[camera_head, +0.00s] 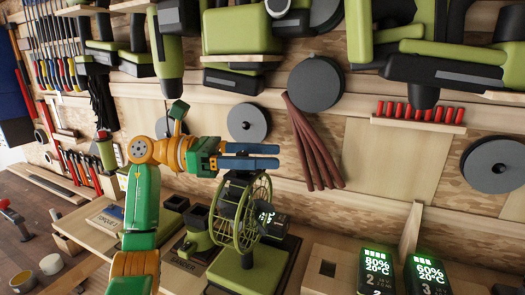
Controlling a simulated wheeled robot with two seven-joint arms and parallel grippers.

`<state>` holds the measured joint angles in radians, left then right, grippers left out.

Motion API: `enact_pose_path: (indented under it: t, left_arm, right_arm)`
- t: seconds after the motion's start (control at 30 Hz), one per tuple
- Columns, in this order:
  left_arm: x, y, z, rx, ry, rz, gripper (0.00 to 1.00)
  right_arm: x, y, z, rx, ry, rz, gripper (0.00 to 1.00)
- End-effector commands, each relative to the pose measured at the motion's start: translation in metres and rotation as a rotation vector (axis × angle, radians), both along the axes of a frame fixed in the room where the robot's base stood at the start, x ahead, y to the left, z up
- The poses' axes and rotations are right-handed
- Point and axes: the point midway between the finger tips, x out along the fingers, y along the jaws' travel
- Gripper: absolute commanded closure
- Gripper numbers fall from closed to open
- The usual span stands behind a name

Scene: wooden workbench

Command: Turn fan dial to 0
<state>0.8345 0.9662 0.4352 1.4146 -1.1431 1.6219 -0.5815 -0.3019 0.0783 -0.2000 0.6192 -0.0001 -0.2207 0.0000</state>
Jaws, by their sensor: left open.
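The fan stands on the bench shelf below the middle of the view, with a round wire cage (245,228) and a green base (245,272). A small lit display (266,217) shows on the right of the cage. It is too small to read surely, and I cannot make out the dial. My left gripper (279,156) is above the fan, pointing right. Its two blue fingers are parted with nothing between them. It hides part of the fan's top. My right gripper is not in view.
Battery chargers with lit displays (377,262) stand at the lower right. A green tool (197,232) stands left of the fan. Dark red strips (314,145) hang on the wall right of my gripper. Power tools (448,65) and grey discs (316,84) hang above.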

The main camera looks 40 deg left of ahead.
Motion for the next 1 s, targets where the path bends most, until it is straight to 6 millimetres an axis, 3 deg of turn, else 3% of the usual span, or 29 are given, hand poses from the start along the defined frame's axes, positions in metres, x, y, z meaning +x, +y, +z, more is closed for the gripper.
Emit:
enact_pose_path:
  t: [0.1,0.3,0.33,0.67,1.0]
  left_arm:
    - [0.0,0.0,0.0,0.0,0.0,0.0,0.42]
    - [0.0,0.0,0.0,0.0,0.0,0.0,0.96]
    - [0.0,0.0,0.0,0.0,0.0,0.0,1.0]
    - [0.0,0.001,-0.003,0.002,-0.001,0.027,1.0]
    - [0.004,0.005,-0.009,0.007,-0.004,0.242,1.0]
  right_arm:
    - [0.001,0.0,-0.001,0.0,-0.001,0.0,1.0]
    - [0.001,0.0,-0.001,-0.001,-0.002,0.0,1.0]
    - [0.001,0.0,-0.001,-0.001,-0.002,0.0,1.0]
    - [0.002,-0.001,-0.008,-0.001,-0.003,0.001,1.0]
    - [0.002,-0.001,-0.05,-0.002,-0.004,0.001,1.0]
